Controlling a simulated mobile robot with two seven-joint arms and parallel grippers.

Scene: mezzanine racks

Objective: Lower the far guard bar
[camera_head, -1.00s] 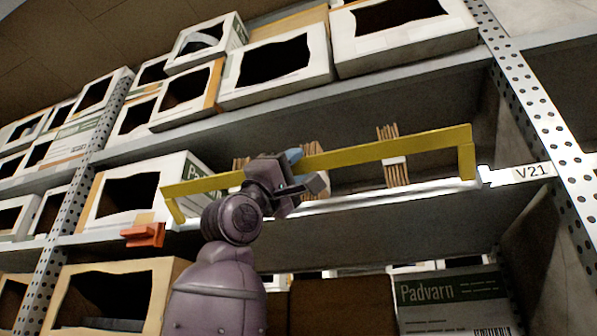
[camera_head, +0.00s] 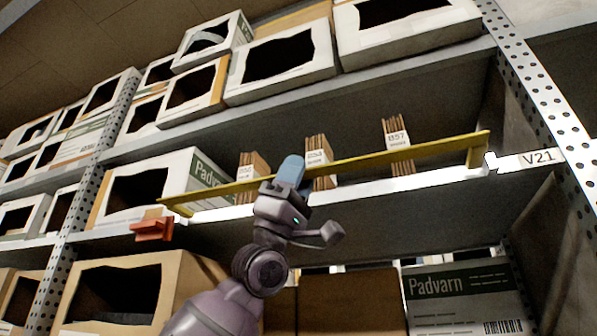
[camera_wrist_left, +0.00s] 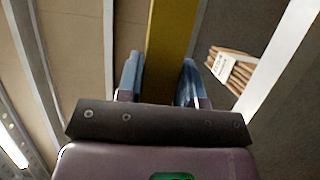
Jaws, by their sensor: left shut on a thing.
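The yellow guard bar (camera_head: 440,147) runs across the front of the rack bay in the head view, rising toward the right. Its short end arms meet the shelf front near the white shelf edge (camera_head: 400,185). My left gripper (camera_head: 291,172), with blue fingers, is shut on the bar left of its middle. In the left wrist view the bar (camera_wrist_left: 172,40) passes between the two blue fingers (camera_wrist_left: 160,75). The gripper hides a short piece of the bar. My right gripper is not in view.
Several tagged cardboard bundles (camera_head: 397,145) stand on the shelf behind the bar. A Padvarn box (camera_head: 212,172) is to the left, and an orange block (camera_head: 153,229) sits on the shelf edge. A perforated post (camera_head: 540,95) and V21 label (camera_head: 538,157) bound the right.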

